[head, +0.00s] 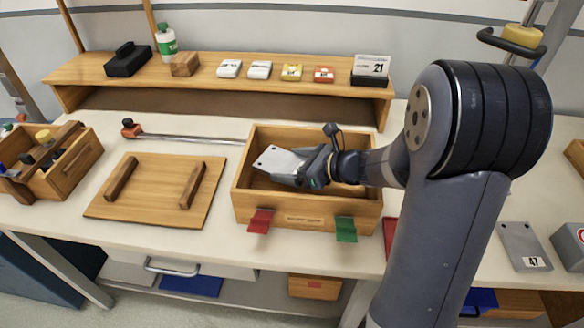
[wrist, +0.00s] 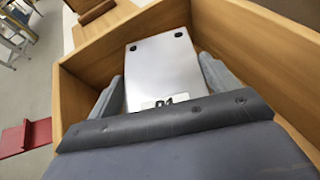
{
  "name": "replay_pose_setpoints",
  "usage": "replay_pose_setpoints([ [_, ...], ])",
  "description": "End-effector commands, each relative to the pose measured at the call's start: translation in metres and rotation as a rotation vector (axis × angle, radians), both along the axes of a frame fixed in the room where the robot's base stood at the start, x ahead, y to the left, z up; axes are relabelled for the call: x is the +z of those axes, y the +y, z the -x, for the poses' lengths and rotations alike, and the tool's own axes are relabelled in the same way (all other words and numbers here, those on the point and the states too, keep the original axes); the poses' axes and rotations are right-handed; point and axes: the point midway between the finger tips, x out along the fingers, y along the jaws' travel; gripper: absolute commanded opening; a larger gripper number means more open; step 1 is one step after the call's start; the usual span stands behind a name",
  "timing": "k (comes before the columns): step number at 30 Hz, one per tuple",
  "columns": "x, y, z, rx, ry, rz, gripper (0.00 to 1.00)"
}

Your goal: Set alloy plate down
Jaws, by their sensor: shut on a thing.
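The alloy plate (head: 279,160) is a light grey metal sheet with small dark holes at its far corners. My gripper (head: 298,177) is shut on it, inside the opening of a wooden box (head: 305,222) on the workbench. In the wrist view the plate (wrist: 163,70) lies between the two grey fingers (wrist: 165,88), with a white number label partly hidden at its near edge. The box walls (wrist: 85,52) rise around it. I cannot tell whether the plate touches the box floor.
Red (head: 260,221) and green (head: 346,229) tabs stick out from the box front. A wooden lid with two handles (head: 160,188) lies to its left. A metal rod (head: 190,138) lies behind the lid. Another plate labelled 47 (head: 522,244) lies at right.

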Motion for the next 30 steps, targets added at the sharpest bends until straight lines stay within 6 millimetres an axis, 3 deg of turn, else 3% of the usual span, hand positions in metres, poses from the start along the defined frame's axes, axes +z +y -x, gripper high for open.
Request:
replay_pose_setpoints([
  [26,-0.018,0.000,-0.001,0.000,-0.004,-0.001,0.43],
  [27,-0.019,0.000,0.000,-0.001,-0.002,0.000,0.84],
  [30,-0.019,0.000,0.000,-0.001,-0.002,0.000,0.92],
])
